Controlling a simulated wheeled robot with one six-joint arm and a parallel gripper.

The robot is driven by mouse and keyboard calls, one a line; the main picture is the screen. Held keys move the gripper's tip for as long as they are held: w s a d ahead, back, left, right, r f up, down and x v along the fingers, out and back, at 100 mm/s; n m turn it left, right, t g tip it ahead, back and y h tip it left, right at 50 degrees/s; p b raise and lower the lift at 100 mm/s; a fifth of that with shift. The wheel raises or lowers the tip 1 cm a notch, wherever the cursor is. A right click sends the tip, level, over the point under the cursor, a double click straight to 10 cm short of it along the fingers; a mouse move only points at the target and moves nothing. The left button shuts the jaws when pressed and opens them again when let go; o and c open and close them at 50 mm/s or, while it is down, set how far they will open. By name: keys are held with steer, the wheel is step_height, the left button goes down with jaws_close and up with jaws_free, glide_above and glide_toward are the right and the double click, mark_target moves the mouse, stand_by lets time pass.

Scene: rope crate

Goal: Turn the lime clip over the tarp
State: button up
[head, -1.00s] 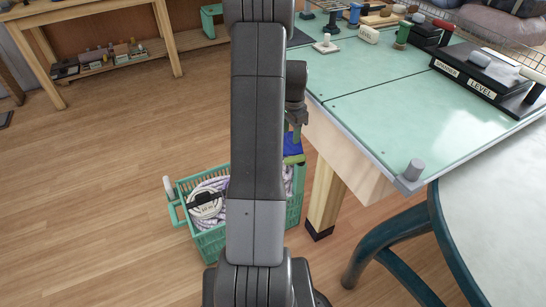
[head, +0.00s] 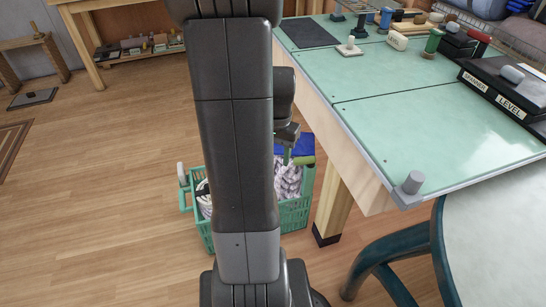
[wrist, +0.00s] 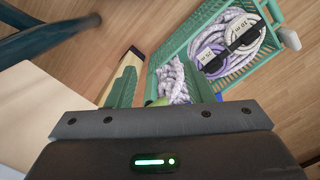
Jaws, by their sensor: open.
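The green crate (head: 294,217) stands on the floor beside the table leg, with pale rope (head: 288,182) in it. A blue tarp (head: 304,146) lies at its right rim, partly hidden by my arm. The lime clip (head: 304,160) shows as a small yellow-green piece at the tarp's near edge. In the wrist view, a bit of lime (wrist: 161,102) shows low between my fingers, mostly hidden by the gripper body. My gripper (wrist: 162,88) is open, its green fingers apart above the crate's edge. I cannot tell whether they touch the clip.
The green-topped table (head: 440,130) is close on the right of the crate, its wooden leg (head: 333,205) beside it. A dark green curved frame (head: 375,262) stands in front. Coiled rope with labels (wrist: 235,45) fills the crate's other part. Floor to the left is clear.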

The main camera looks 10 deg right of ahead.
steer(key=shift+s+a+n, duration=0.2)
steer(key=shift+s+n, duration=0.1)
steer(key=shift+s, duration=0.3)
steer(key=shift+w+d+f, duration=0.1)
steer(key=shift+f, duration=0.05)
steer(key=c, duration=0.6)
steer(key=w+d+f+n+t+b, duration=0.1)
steer(key=f, duration=0.1)
steer(key=w+d+f+n+b, duration=0.1)
steer(key=d+f, duration=0.1)
steer(key=w+d+f+n+t+b, duration=0.1)
steer(key=d+f+b, duration=0.1)
steer(key=shift+w+t+y, duration=0.1)
steer(key=shift+t+y, duration=0.2)
jaws_close()
steer(key=n+t+h+b, duration=0.1)
steer(key=n+t+b, duration=0.15)
steer(key=b, duration=0.35)
glide_toward(304, 162)
steer(key=shift+w+a+f, duration=0.25)
steer(key=shift+a+f, duration=0.05)
steer(key=shift+f, duration=1)
steer(key=shift+w+a+f, duration=0.25)
steer(key=shift+f, duration=1.05)
steer(key=shift+w+a+f, duration=0.25)
steer(key=shift+a+f, duration=0.05)
steer(key=shift+f, duration=0.95)
